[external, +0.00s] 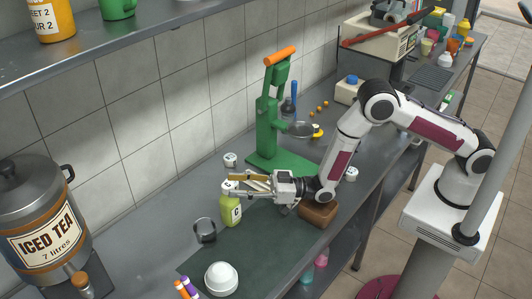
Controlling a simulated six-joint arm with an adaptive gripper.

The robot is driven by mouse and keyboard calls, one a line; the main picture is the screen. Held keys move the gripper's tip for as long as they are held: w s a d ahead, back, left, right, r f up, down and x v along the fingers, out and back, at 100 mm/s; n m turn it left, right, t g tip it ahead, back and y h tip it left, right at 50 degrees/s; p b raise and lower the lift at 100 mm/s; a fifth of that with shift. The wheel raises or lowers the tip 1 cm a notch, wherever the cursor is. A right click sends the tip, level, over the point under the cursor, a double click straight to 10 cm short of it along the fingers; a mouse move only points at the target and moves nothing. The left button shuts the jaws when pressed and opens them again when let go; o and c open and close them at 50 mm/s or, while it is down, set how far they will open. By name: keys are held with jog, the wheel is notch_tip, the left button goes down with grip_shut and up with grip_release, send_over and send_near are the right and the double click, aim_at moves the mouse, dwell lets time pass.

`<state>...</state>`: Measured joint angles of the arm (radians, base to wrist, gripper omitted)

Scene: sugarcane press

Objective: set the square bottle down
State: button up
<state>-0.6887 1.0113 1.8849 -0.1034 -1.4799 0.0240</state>
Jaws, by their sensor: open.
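A yellow-green bottle with a white cap and a label marked "G" (231,210) stands upright on the grey counter (160,238), left of the green press. It looks like the square bottle. My gripper (236,188) is level with the top of the bottle and points left. Its fingers are open and overlap the cap and neck in the picture. I cannot tell whether they touch it. The fingers hide part of the bottle's top.
A green press with an orange handle (268,120) stands behind my gripper. A brown block (318,212) lies below my wrist. A metal cup (205,230) and white bowl (221,278) stand nearby. An iced tea dispenser (42,225) is at the left. Counter left of the cup is clear.

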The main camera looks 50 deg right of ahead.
jog(key=shift+r, duration=2.65)
jog(key=shift+w+d+r, duration=0.1)
jog(key=w+d+r+m+h, duration=0.1)
jog(key=w+d+r+h, duration=0.2)
jog(key=d, duration=0.4)
jog(key=w+d+r+m+h, duration=0.1)
jog(key=w+d+r+h, duration=0.1)
jog(key=d+r, duration=0.35)
jog(key=s+d+r+m+g+h, duration=0.1)
jog(key=s+d+r+h, duration=0.15)
jog(key=d, duration=0.65)
jog(key=s+d+r+m+g+h, duration=0.15)
jog(key=s+d, duration=0.25)
jog(key=d, duration=0.4)
jog(key=s+d+m+g+h, duration=0.3)
jog(key=s+d+h, duration=0.1)
jog(key=s+d, duration=0.95)
jog(key=s+d+f+g, duration=0.1)
jog(key=s+d, duration=0.1)
jog(key=s, duration=0.7)
jog(key=s+d+f+m+g+h, duration=0.1)
jog(key=s+d+g, duration=0.1)
jog(key=s, duration=0.6)
jog(key=shift+s+d+f, duration=0.15)
jog(key=shift+s+d, duration=0.25)
jog(key=shift+d, duration=0.4)
